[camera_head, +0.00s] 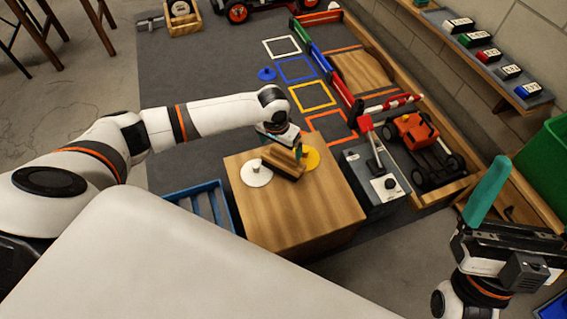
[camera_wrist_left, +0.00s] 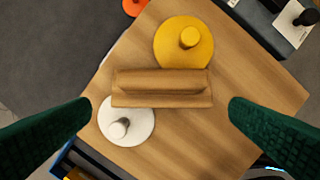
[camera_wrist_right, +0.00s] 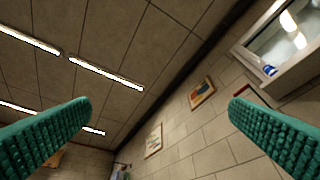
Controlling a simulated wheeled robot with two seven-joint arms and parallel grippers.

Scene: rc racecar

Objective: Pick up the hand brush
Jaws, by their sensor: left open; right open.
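The hand brush (camera_head: 283,163), a brown wooden block shape, lies on top of the wooden box (camera_head: 309,214). In the left wrist view the brush (camera_wrist_left: 162,88) lies lengthwise across the middle, between a yellow disc (camera_wrist_left: 184,42) and a white disc (camera_wrist_left: 126,121), each with a knob. My left gripper (camera_head: 277,142) is above the brush, pointing down. In the left wrist view its two green fingers (camera_wrist_left: 160,118) are wide apart, one beyond each end of the brush, with nothing between them gripped. My right gripper (camera_head: 487,205) is open and empty, pointing upward at the right, away from the box.
A grey control box with a lever (camera_head: 375,175) stands right beside the wooden box. A blue crate (camera_head: 204,208) is at its left. An orange toy car (camera_head: 417,139) sits in a wooden bay. A green bin (camera_head: 545,165) is at far right. Coloured squares mark the dark mat.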

